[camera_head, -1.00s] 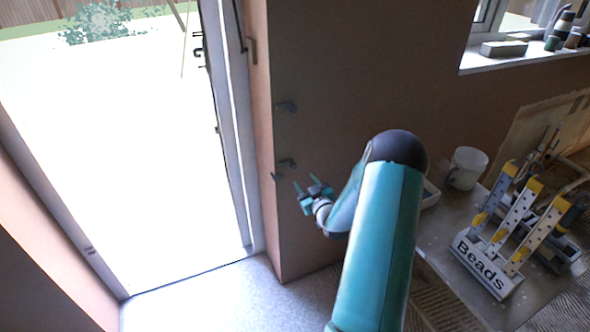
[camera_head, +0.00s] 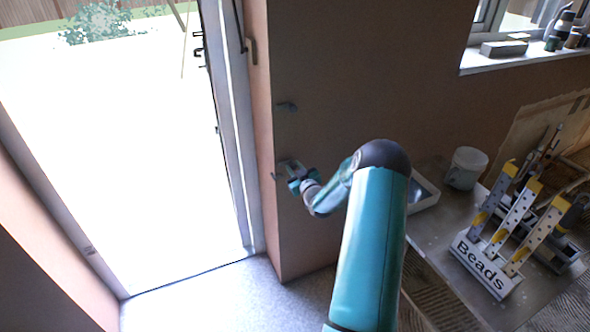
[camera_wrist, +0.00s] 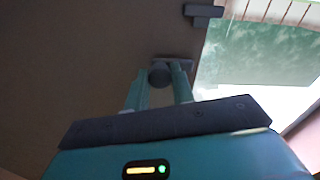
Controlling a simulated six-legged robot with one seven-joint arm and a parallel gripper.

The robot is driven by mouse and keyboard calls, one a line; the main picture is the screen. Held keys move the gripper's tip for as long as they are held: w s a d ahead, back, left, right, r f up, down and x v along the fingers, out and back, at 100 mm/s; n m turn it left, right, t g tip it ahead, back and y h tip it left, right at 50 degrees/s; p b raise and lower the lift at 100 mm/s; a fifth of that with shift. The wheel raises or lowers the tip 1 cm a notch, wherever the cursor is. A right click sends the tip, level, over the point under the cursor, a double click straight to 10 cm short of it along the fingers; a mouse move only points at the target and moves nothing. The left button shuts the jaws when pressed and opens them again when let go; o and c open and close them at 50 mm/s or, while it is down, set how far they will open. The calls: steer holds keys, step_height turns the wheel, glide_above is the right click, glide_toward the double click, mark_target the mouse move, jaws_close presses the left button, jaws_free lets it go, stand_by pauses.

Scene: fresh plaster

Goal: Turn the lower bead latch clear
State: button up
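The lower bead latch (camera_head: 284,163) is a small dark piece on the brown wall beside the door opening, partly hidden by my gripper. My gripper (camera_head: 292,172) is right at it. In the wrist view the lower latch (camera_wrist: 160,73) shows a round boss and a bar reaching right. My gripper's two teal fingers (camera_wrist: 160,88) stand apart, one on each side of the boss. I cannot tell if they touch it. A second, upper latch (camera_head: 287,106) is higher on the wall; it also shows at the top of the wrist view (camera_wrist: 203,11).
The bright door opening (camera_head: 140,170) lies left of the wall corner. A small dark piece (camera_head: 275,177) sits at that corner.

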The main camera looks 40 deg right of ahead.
steer(key=shift+c, duration=1.4)
steer(key=shift+m, duration=0.4)
steer(key=m, duration=0.3)
steer(key=shift+m, duration=0.3)
steer(key=m, duration=0.4)
steer(key=shift+m, duration=0.3)
steer(key=m, duration=0.4)
steer(key=shift+m, duration=2.5)
